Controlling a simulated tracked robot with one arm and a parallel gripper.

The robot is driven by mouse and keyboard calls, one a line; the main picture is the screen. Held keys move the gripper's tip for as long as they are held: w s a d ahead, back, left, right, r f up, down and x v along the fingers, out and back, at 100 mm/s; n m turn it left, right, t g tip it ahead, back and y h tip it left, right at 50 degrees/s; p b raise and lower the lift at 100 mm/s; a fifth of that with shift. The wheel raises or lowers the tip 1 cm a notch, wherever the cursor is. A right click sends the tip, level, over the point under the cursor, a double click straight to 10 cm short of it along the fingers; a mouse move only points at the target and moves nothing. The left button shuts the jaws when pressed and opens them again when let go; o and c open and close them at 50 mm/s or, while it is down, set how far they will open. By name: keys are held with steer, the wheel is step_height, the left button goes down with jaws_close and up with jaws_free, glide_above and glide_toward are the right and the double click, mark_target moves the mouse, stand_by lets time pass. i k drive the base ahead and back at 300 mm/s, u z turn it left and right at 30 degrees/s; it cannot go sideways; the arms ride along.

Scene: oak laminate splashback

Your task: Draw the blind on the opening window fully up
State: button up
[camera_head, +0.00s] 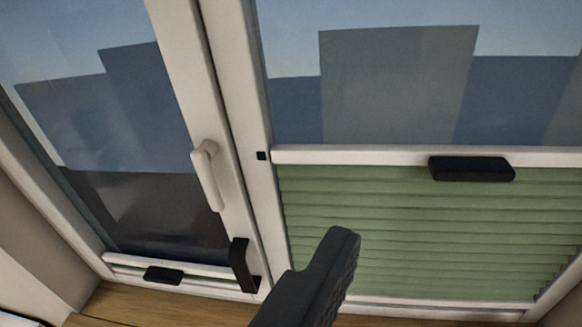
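The opening window (182,80), with a pale lever handle (207,175) on its frame, is on the left. Its blind (205,267) shows as a narrow white rail low on the pane, with a black grip tab (164,275) on it. No blind fabric shows over the glass above that rail. My gripper (325,270) shows as one dark ridged finger at the bottom centre, right of the tab and apart from it in the picture. Its other finger cannot be made out, and nothing is seen held.
The right window has a green pleated blind (410,235) across its lower part, with a white top rail (350,156) and black tab (472,168). A black L-shaped piece (241,265) is at the left window's lower right corner. A wooden surface (150,307) lies below.

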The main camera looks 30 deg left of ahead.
mark_target(162, 272)
steer(key=u, duration=0.1)
steer(key=k, duration=0.5)
steer(key=u, duration=1.45)
steer(key=i, duration=0.3)
steer(key=z, duration=0.45)
